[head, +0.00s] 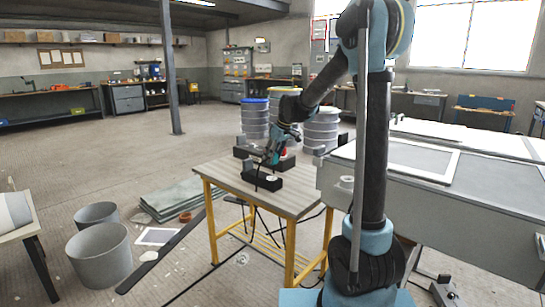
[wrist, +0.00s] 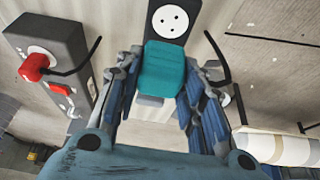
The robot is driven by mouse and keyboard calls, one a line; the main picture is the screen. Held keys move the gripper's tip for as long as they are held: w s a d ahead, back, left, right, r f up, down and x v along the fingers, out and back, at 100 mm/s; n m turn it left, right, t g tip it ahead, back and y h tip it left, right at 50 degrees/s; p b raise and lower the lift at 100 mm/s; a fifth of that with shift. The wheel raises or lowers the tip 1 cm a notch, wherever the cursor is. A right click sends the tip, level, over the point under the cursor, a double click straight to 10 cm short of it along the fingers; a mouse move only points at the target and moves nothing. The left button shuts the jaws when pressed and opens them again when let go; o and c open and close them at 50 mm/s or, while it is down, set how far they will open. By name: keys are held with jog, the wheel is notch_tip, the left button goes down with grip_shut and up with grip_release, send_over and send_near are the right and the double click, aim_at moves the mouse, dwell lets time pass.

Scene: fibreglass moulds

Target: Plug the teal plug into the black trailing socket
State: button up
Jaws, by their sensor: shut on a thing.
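The teal plug (wrist: 162,72) is between the fingers of my gripper (wrist: 163,80), which is shut on it. The black trailing socket (wrist: 183,38) lies just beyond the plug in the wrist view, its round white face with dark holes in sight. The plug's front end overlaps the socket's near part in the picture; its pins are hidden and I cannot tell if they touch. In the head view my gripper (head: 272,156) is low over the table, right above the black socket (head: 262,180); the plug is too small to make out there.
A dark grey socket unit (wrist: 56,42) with a red plug (wrist: 35,66) and a red switch stands left in the wrist view. The wooden table (head: 290,199) has yellow legs, with cables hanging from it. A white roll (wrist: 275,148) shows at lower right. Drums (head: 320,130) stand behind the table.

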aim_at(274, 164)
jog(key=shift+a, duration=0.1)
jog(key=shift+s+a+f, duration=0.1)
jog(key=shift+f, duration=0.95)
jog(key=shift+s+f, duration=0.1)
jog(key=shift+f, duration=1.7)
jog(key=shift+f, duration=0.55)
dwell(0.3)
jog(key=o, duration=1.1)
jog(key=v, duration=1.2)
jog(key=shift+f, duration=0.15)
